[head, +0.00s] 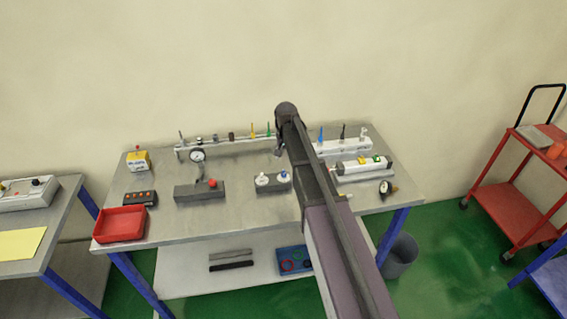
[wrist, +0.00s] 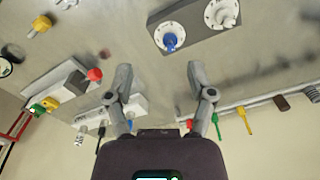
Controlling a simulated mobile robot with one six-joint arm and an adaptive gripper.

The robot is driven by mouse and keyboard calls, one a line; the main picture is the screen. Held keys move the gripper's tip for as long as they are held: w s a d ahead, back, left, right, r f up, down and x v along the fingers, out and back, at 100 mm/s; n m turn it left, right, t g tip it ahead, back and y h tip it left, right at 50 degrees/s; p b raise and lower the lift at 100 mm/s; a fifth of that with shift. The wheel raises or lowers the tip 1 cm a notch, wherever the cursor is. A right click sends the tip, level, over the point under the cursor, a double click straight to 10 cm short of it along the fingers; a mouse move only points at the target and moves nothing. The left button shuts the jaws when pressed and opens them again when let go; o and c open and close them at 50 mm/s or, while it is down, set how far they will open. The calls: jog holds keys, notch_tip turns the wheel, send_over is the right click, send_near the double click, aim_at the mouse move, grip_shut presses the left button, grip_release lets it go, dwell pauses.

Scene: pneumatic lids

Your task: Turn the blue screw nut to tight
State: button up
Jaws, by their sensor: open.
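A small blue screw nut (wrist: 171,41) stands on a white round dial on a dark grey block in the wrist view. In the head view it is small, on the right-hand dial (head: 284,174) of that block (head: 272,189). My gripper (wrist: 158,74) is open, with nothing between its fingers. In the wrist view the nut lies ahead of the fingertips, clear of both. In the head view my gripper (head: 279,148) is partly hidden by my arm, near the rear rail. Whether the nut is tight cannot be told.
A white dial (wrist: 221,13) sits beside the nut's dial. A block with a red knob (head: 212,183) stands to the left. A rail (head: 222,144) with upright coloured pegs runs along the back. A white box (head: 366,168) stands to the right. Bare table surrounds the nut's block.

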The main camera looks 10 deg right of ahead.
aim_at(284, 172)
jog(key=shift+m, duration=0.4)
jog(key=w, duration=0.1)
jog(key=w+r+p, duration=0.1)
jog(key=w+r, duration=0.1)
jog(key=shift+w+r, duration=0.25)
jog(key=shift+w, duration=0.15)
jog(key=shift+f, duration=0.15)
notch_tip(284, 172, down, 14)
jog(key=b, duration=1.3)
jog(key=shift+r, duration=0.2)
jog(key=shift+c, duration=0.2)
grip_shut()
